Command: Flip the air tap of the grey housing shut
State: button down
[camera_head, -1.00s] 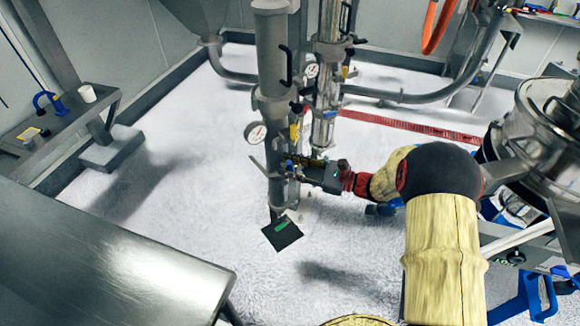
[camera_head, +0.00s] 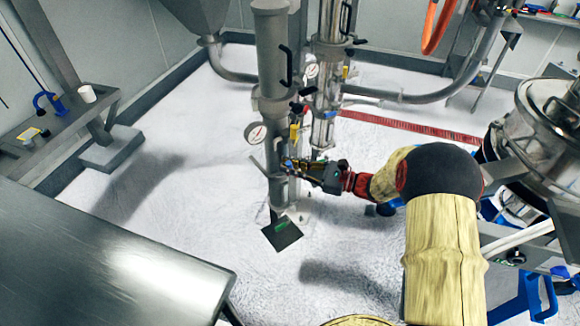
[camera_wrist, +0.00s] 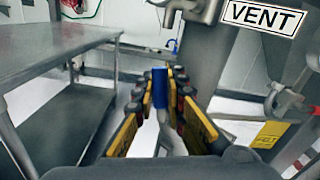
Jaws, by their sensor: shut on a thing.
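The grey housing (camera_head: 272,55) is an upright column with a round gauge on its left side. My gripper (camera_head: 288,163) is at the lower part of this column, reaching in from the right. In the wrist view, my gripper (camera_wrist: 160,80) is shut on a blue-sleeved lever (camera_wrist: 160,87), which I take to be the air tap's handle. A bent metal stem (camera_wrist: 168,135) runs below the blue sleeve between the fingers. The fingers hide the tap in the head view, so its exact angle is unclear.
A second column (camera_head: 328,80) stands just behind to the right. The wrist view shows a VENT label (camera_wrist: 262,17) and a red-handled valve (camera_wrist: 288,104) with a yellow tag (camera_wrist: 271,134). A steel table (camera_head: 110,265) is at the front left. Open floor lies between.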

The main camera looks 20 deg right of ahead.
jog(key=shift+w+d+m+t+y+p, duration=0.1)
jog(key=shift+d+m+t+y+p, duration=0.25)
jog(key=shift+m+p, duration=0.4)
jog(key=shift+w+d+m+t+y+p, duration=0.1)
jog(key=shift+d+m+t+y+p, duration=0.2)
jog(key=shift+m+p, duration=0.45)
jog(key=c, duration=1.8)
grip_release()
jog(key=v, duration=1.2)
